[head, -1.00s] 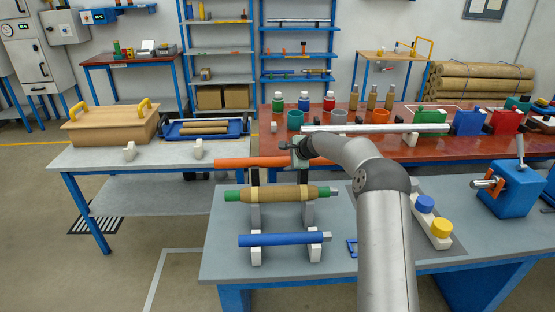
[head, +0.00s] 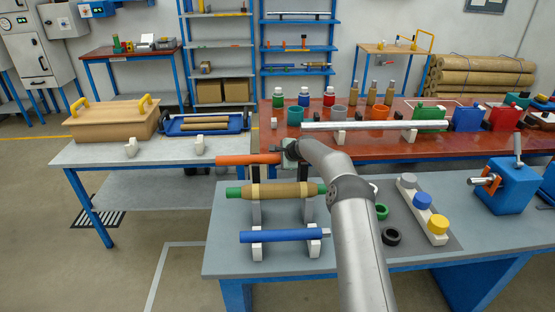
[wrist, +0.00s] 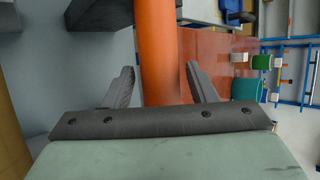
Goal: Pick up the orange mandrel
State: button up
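The orange mandrel (head: 248,159) lies level at the back edge of the grey bench, behind the tan-wrapped mandrel. Its right part is hidden behind my gripper and arm in the head view. My gripper (head: 291,152) is at the mandrel's visible right part. In the wrist view the orange mandrel (wrist: 159,45) runs between the two dark fingers of my gripper (wrist: 160,69). The fingers stand apart on either side of it, with a narrow gap showing on each side. A dark block (wrist: 100,13) is beside the mandrel there.
The tan-wrapped mandrel (head: 284,191) and blue mandrel (head: 280,235) lie on stands in front. Green (head: 381,211) and black (head: 391,236) rings and a blue vise (head: 516,188) are to the right.

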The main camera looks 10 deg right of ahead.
grip_shut()
jog(key=shift+r, duration=0.15)
